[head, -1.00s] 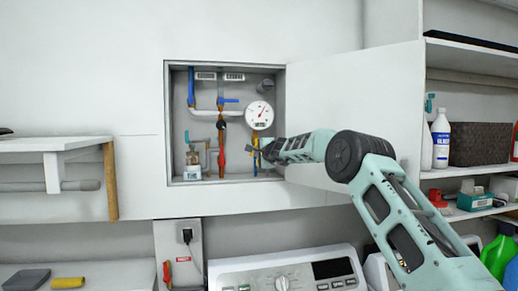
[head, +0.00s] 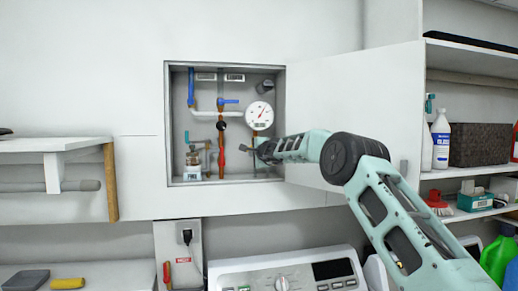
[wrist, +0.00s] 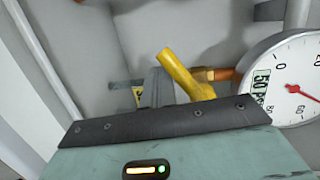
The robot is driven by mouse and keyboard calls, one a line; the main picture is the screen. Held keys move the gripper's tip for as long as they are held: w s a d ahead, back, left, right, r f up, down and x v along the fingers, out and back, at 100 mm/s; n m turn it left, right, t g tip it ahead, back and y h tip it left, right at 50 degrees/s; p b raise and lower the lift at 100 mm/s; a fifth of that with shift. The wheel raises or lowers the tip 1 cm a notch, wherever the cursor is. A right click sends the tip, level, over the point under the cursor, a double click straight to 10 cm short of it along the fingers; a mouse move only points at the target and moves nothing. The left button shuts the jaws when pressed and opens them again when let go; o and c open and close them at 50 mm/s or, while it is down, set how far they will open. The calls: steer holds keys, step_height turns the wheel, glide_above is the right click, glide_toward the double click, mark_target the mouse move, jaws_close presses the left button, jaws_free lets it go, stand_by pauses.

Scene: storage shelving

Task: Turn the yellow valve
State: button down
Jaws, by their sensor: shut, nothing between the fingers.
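The yellow valve (wrist: 184,72) shows in the wrist view as a tilted yellow lever beside a copper pipe fitting, just right of my fingers. In the head view my gripper hides it. My gripper (head: 257,152) is inside the open wall cabinet, at its lower right, below the gauge. In the wrist view the gripper (wrist: 157,88) is shut and holds nothing. The lower end of the lever goes behind the dark edge of the gripper body. I cannot tell whether the fingers touch the lever.
The cabinet (head: 168,125) holds a round gauge (head: 260,115), a red valve handle (head: 222,160) and a blue valve handle (head: 229,101). The cabinet door (head: 355,95) stands open to the right, behind my arm. A washing machine (head: 290,275) stands below.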

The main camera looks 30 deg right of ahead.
steer(key=shift+a+r, duration=0.2)
steer(key=shift+a, duration=0.05)
steer(key=shift+w+a+r+p, duration=0.15)
steer(key=shift+a+r+p, duration=0.15)
steer(key=shift+a+p, duration=0.1)
stand_by(0.4)
steer(key=shift+r, duration=0.1)
steer(key=shift+w+a+r+p, duration=0.15)
steer(key=shift+a+r+p, duration=0.25)
steer(key=shift+r+p, duration=0.15)
steer(key=shift+r, duration=0.1)
